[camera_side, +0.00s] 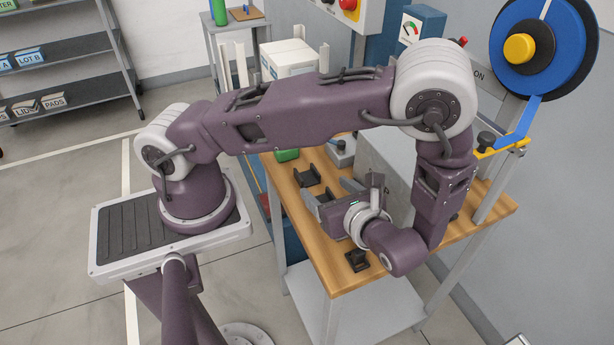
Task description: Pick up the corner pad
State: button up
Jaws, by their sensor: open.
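Two small black angled pieces, which look like corner pads, are on the wooden table top (327,272). One black corner pad (307,175) lies toward the back left of the table. The other black corner pad (357,261) lies near the front edge. My gripper (330,189) is low over the table, pointing toward the back, with its fingers apart. Its fingertips are close to the back corner pad. I cannot tell whether they touch it. Nothing shows between the fingers.
A grey box-like housing (386,165) stands right of my gripper. A green item (287,155) and a small grey device with a knob (341,150) are at the back. A blue reel (544,45) hangs at the upper right.

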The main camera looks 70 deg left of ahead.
aim_at(307, 178)
jog(key=x, duration=1.1)
jog(key=shift+a+f, duration=0.1)
jog(key=shift+a, duration=0.2)
jog(key=c, duration=1.4)
